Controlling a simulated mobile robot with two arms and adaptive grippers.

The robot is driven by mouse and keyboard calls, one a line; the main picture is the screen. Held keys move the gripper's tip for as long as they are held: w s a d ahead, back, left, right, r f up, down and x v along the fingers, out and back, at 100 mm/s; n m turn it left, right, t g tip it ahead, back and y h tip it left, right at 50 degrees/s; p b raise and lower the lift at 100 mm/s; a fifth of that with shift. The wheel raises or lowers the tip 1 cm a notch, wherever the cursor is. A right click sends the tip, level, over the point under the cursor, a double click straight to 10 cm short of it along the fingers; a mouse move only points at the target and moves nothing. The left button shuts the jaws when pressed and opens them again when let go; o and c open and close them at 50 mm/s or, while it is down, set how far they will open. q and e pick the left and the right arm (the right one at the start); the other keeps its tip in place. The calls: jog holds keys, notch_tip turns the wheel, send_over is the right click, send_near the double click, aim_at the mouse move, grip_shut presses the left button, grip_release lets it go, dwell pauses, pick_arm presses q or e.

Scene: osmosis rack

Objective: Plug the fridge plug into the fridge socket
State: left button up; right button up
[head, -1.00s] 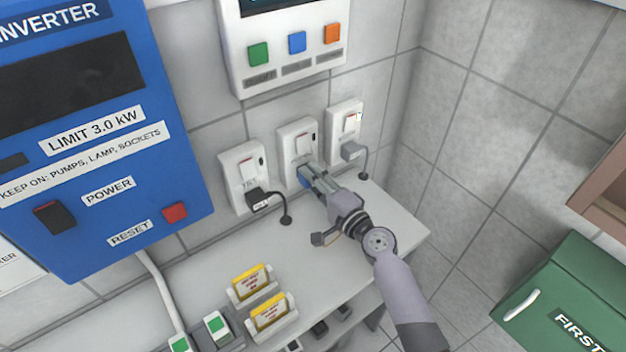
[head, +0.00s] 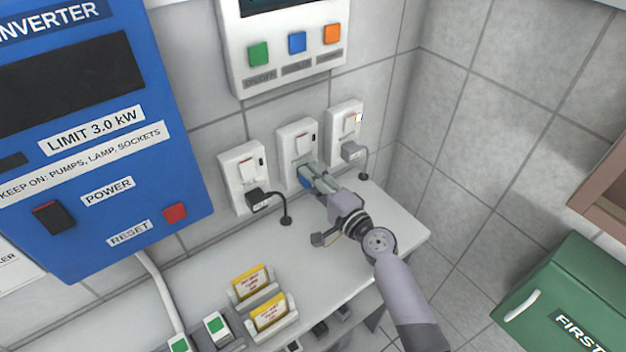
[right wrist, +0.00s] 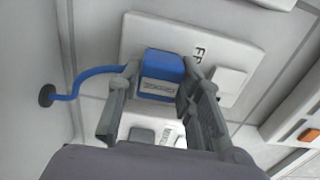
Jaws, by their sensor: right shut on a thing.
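The fridge plug (right wrist: 160,78) is blue with a label and a blue cord. In the right wrist view it sits against the face of the fridge socket (right wrist: 205,45), a white plate with partly hidden lettering and a switch. In the head view this is the middle socket (head: 299,137) of three, and the blue plug (head: 306,182) shows only a little. My right gripper (head: 313,178) is shut on the plug's two sides, also seen in the right wrist view (right wrist: 158,90). Whether the pins are fully in is hidden. My left gripper is not in view.
A black plug (head: 258,199) is at the left socket (head: 240,165) and a grey plug (head: 352,151) at the right socket (head: 345,112), both close beside. The white shelf (head: 375,215) lies below. A blue inverter (head: 95,130) hangs on the left wall.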

jog(key=shift+w+a, duration=0.3)
jog(key=shift+w, duration=0.1)
dwell(0.7)
jog(key=o, duration=1.1)
jog(key=shift+o, duration=0.2)
jog(key=shift+s+d, duration=0.15)
jog(key=v, duration=1.1)
jog(key=shift+s+d, duration=0.15)
jog(key=shift+s, duration=0.15)
